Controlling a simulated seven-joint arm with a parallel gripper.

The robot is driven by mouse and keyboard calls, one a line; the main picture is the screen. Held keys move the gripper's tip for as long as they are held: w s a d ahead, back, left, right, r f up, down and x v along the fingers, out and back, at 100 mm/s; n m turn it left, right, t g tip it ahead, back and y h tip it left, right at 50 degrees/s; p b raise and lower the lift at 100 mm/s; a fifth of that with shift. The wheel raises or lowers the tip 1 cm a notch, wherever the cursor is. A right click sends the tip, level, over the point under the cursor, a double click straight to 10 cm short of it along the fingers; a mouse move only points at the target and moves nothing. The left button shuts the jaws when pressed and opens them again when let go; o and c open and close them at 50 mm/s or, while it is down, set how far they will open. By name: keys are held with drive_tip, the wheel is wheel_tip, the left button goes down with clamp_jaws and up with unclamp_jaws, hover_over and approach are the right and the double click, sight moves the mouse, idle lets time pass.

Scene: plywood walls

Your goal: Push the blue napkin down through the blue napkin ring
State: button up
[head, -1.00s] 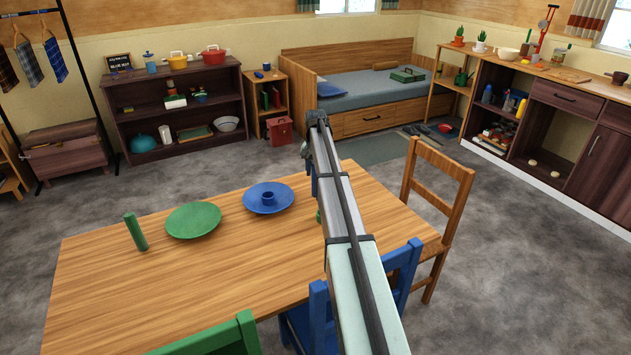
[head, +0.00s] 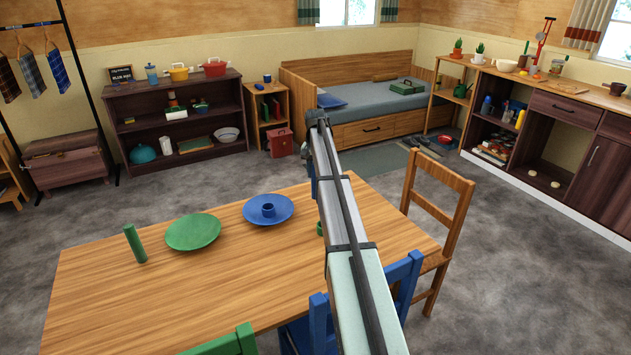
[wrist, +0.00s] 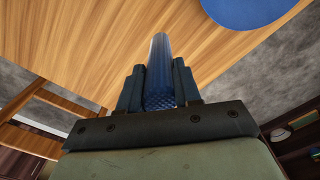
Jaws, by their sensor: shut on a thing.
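The blue napkin (wrist: 159,62), a rolled tube with a fine pattern, shows upright in the wrist view. My gripper (wrist: 158,82) is shut on it, a dark finger on each side. The blue napkin ring (head: 268,211) stands on the blue plate (head: 285,203), left of my arm in the head view. The edge of the blue plate also shows at the top of the wrist view (wrist: 245,12). The napkin is apart from the plate; the ring is not seen in the wrist view.
On the wooden table (head: 200,285) stand a green plate (head: 193,232) and an upright green rolled napkin (head: 135,243). A small green thing (head: 319,229) is mostly hidden by my arm. Chairs stand around the table: blue (head: 403,280), green (head: 225,345) and wooden (head: 440,200). The front left tabletop is clear.

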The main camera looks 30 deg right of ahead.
wheel_tip(320, 180, up, 4)
drive_tip(key=shift+r, duration=0.1)
drive_tip(key=shift+w+a+r, duration=0.1)
drive_tip(key=shift+a+r, duration=0.05)
drive_tip(key=shift+r, duration=0.2)
drive_tip(key=w+a, duration=0.2)
drive_tip(key=a, duration=0.7)
drive_tip(key=w+a, duration=0.1)
drive_tip(key=a, duration=0.7)
drive_tip(key=shift+w+a, duration=0.4)
drive_tip(key=shift+f, duration=4.2)
